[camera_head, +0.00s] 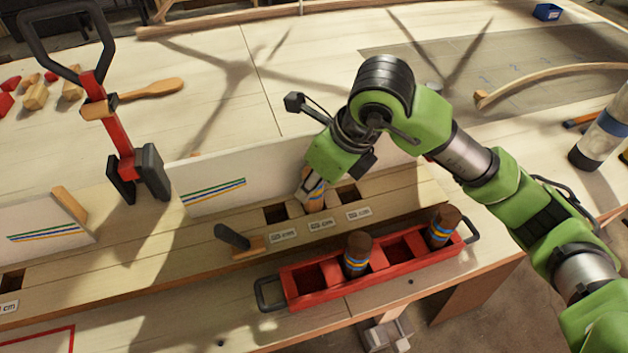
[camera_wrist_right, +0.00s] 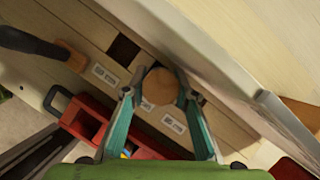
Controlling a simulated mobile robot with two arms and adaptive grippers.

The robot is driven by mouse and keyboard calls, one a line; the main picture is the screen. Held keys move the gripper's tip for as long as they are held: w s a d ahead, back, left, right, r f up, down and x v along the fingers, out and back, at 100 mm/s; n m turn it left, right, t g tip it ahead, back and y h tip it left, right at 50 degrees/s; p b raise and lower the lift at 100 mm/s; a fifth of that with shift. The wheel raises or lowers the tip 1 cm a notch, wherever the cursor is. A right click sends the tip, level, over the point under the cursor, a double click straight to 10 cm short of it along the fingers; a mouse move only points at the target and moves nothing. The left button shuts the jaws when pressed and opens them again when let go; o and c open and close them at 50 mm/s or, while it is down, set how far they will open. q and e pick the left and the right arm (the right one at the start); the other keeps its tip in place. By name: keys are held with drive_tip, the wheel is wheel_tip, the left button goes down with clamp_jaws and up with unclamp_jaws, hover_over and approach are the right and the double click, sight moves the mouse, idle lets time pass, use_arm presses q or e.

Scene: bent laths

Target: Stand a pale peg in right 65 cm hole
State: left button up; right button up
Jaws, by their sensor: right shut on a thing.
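A pale peg (camera_wrist_right: 158,87) with blue and yellow bands is upright in my right gripper (camera_wrist_right: 158,94); it also shows in the head view (camera_head: 314,196). The fingers are shut on its two sides. It stands over the middle of three hole places in the wooden beam (camera_head: 400,197); whether its foot is in a hole is hidden. A dark open hole (camera_head: 275,214) lies to its left and another (camera_head: 348,191) to its right. Small labels (camera_head: 320,225) sit in front of the holes, too small to read surely. My left gripper is not in view.
A red tray (camera_head: 325,303) in front of the beam holds two dark-topped banded pegs (camera_head: 357,255) (camera_head: 442,228). A white board (camera_head: 215,188) stands close behind the holes. A dark-handled tool (camera_head: 232,238) lies left of the labels. A red clamp (camera_head: 122,150) stands farther left.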

drive_tip(key=shift+f, duration=0.25)
drive_tip(key=o, duration=1.2)
drive_tip(key=shift+r, duration=0.15)
drive_tip(key=shift+r+p, duration=1.95)
drive_tip(key=shift+r, duration=2.5)
